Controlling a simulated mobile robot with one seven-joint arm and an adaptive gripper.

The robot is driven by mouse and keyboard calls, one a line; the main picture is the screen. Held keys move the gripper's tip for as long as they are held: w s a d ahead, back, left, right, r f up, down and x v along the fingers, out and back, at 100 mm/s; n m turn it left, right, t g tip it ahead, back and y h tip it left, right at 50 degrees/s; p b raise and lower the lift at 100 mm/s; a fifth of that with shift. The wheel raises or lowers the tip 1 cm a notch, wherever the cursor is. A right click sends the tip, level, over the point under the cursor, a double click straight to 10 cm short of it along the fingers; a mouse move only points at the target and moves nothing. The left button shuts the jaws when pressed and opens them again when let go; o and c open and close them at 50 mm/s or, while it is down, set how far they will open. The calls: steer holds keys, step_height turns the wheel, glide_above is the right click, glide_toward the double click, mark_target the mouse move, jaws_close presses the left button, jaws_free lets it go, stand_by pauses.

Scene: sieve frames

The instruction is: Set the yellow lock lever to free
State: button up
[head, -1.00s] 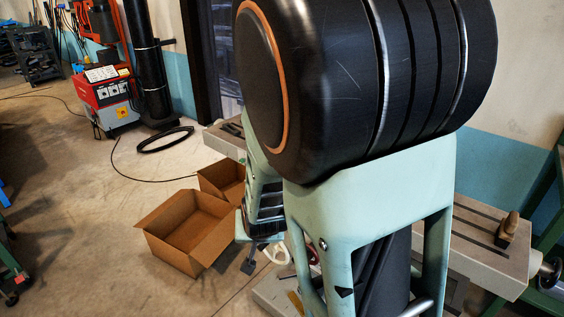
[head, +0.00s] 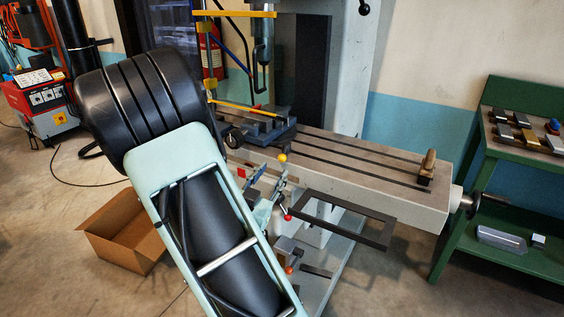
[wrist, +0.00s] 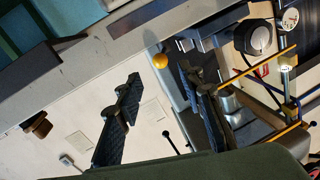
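The lock lever's yellow ball knob (head: 282,158) shows in the head view at the front edge of the grey machine table. In the wrist view the yellow knob (wrist: 160,61) appears just beyond the gap between my fingertips. Which way the lever's shaft points is hard to tell. My gripper (wrist: 161,79) is open, with its two dark ribbed fingers spread wide and nothing between them. In the head view my gripper (head: 268,178) is small and partly behind my arm, just below the knob. Contact with the knob is not visible.
The slotted machine table (head: 335,160) carries a vise (head: 260,125) and a wooden-handled brush (head: 428,168). A red ball knob (head: 287,217) and a dark rectangular frame (head: 345,217) are close to my gripper. A cardboard box (head: 122,235) stands on the floor at left.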

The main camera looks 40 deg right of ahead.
mark_target(281, 161)
steer(key=x, duration=0.9)
steer(key=shift+c, duration=0.5)
jaws_close()
